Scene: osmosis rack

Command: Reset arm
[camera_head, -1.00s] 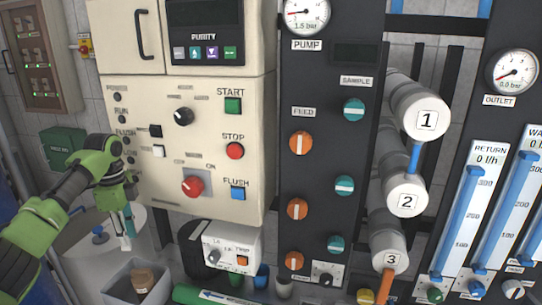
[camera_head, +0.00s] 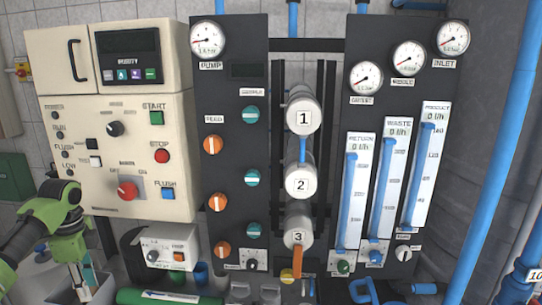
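My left arm comes in from the left edge, and my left gripper (camera_head: 80,280) hangs at the lower left, below and left of the control cabinet (camera_head: 75,180). It points down above a grey bin, apart from the panel. Its fingers are small and partly hidden, so I cannot tell whether they are open or shut. My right arm and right gripper are not in view.
The rack's dark panel (camera_head: 232,60) carries orange and teal valves, with white cylinders (camera_head: 300,181) numbered 1 to 3 beside it. Flow meters (camera_head: 390,190) and gauges stand to the right. A green cylinder (camera_head: 165,297) and blue pipes (camera_head: 500,150) border the rack.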

